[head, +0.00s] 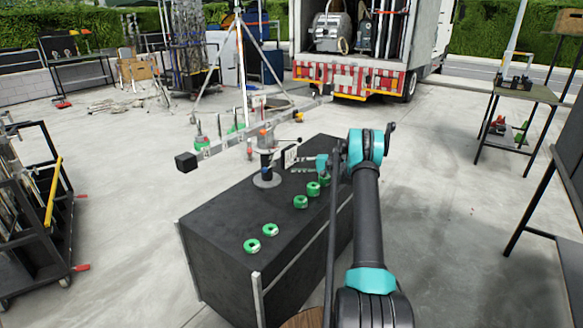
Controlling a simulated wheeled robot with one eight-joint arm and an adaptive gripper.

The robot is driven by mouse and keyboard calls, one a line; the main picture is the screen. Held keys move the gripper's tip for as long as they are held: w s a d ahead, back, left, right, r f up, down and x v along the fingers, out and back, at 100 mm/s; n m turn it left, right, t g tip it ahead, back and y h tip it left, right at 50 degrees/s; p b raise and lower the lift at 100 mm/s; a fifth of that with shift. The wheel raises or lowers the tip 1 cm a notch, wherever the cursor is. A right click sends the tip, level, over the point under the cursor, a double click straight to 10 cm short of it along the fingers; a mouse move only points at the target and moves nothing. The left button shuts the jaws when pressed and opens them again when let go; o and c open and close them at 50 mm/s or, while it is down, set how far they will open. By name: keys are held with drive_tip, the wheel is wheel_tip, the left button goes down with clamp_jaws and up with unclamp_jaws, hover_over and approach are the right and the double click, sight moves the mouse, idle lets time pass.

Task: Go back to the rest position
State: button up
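My arm rises from the bottom of the head view, with black links and teal joints. Its end reaches left over the far part of a black case (228,208). My gripper (299,170) is small and partly lost among other things there, so I cannot tell whether its fingers are open or shut or hold anything. Several green tape rolls sit on the case top. Two are at the near left, a front one (252,245) and one behind it (270,230). Others, including one roll (301,202), lie nearer my arm.
A dark device on a round grey base (267,180) stands on the case by my gripper. A tripod (242,70) with a long rail rises behind. A cart (35,215) stands left, tables (520,93) right, a truck (350,78) behind. Floor right of my arm is open.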

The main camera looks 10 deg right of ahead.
drive_tip(key=shift+s+r, duration=0.1)
drive_tip(key=s+a+r+n+g+h, duration=0.1)
drive_tip(key=s+a+r+h, duration=0.15)
drive_tip(key=s, duration=0.55)
drive_tip(key=s+a+r+h, duration=0.2)
drive_tip(key=s+r+h, duration=0.15)
drive_tip(key=s, duration=0.55)
drive_tip(key=s+a+r+n+g+h, duration=0.1)
drive_tip(key=s+a+r+h, duration=0.15)
drive_tip(key=s, duration=0.55)
drive_tip(key=s+d+f+n+h, duration=0.1)
drive_tip(key=s+d+f+h, duration=0.1)
drive_tip(key=s, duration=0.9)
drive_tip(key=s+d+f+n+h, duration=0.1)
drive_tip(key=s+d+h, duration=0.1)
drive_tip(key=s, duration=0.9)
drive_tip(key=s+d+f+n+h, duration=0.1)
drive_tip(key=s+d+f+h, duration=0.1)
drive_tip(key=s, duration=0.9)
drive_tip(key=shift+s+d+f, duration=0.25)
drive_tip(key=shift+d+f, duration=0.05)
